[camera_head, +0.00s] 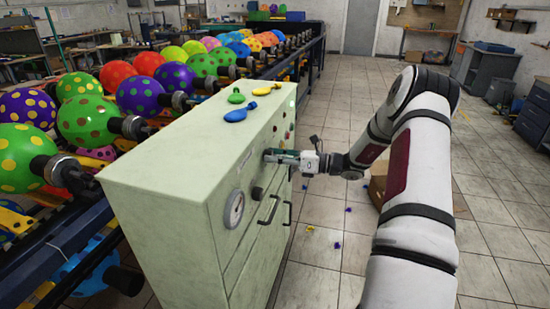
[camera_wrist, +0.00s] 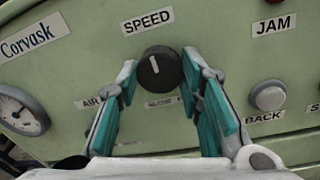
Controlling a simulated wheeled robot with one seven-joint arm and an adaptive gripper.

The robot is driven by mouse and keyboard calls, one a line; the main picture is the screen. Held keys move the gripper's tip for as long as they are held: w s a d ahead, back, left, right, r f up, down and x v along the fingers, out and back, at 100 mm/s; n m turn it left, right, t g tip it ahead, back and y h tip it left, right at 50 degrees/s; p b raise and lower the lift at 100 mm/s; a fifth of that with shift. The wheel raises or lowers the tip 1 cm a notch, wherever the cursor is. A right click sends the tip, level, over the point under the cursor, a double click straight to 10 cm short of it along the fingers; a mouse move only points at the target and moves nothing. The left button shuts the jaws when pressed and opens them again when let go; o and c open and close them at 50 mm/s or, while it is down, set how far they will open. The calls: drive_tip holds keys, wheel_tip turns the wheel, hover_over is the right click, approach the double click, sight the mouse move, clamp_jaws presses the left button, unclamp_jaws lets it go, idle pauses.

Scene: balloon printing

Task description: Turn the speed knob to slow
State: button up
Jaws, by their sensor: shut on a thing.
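The black speed knob (camera_wrist: 160,73) sits on the pale green panel under a SPEED label (camera_wrist: 148,21) in the wrist view. Its white pointer line points up, leaning slightly left. A partly covered label below the knob seems to read SLOW (camera_wrist: 160,102). My gripper (camera_wrist: 161,66) has its teal-padded fingers on both sides of the knob, shut on it. In the head view my gripper (camera_head: 276,156) reaches the cabinet (camera_head: 160,200) front from the right, and the knob is hidden behind it.
A BACK button (camera_wrist: 269,96) is close right of the fingers, and a gauge (camera_wrist: 20,112) is at the left. Deflated balloons (camera_head: 236,115) lie on the cabinet top. A rack of inflated balloons (camera_head: 88,119) stands behind.

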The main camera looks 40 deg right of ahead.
drive_tip(key=shift+n, duration=0.3)
drive_tip(key=n+h+b, duration=0.1)
drive_tip(key=n+b, duration=0.5)
drive_tip(key=n, duration=0.6)
drive_tip(key=n+b, duration=0.7)
drive_tip(key=n, duration=0.6)
drive_tip(key=shift+r+t+h, duration=0.1)
drive_tip(key=shift+t+h, duration=0.2)
drive_tip(key=shift+h, duration=0.1)
drive_tip(key=o, duration=1.2)
drive_tip(key=shift+c, duration=0.2)
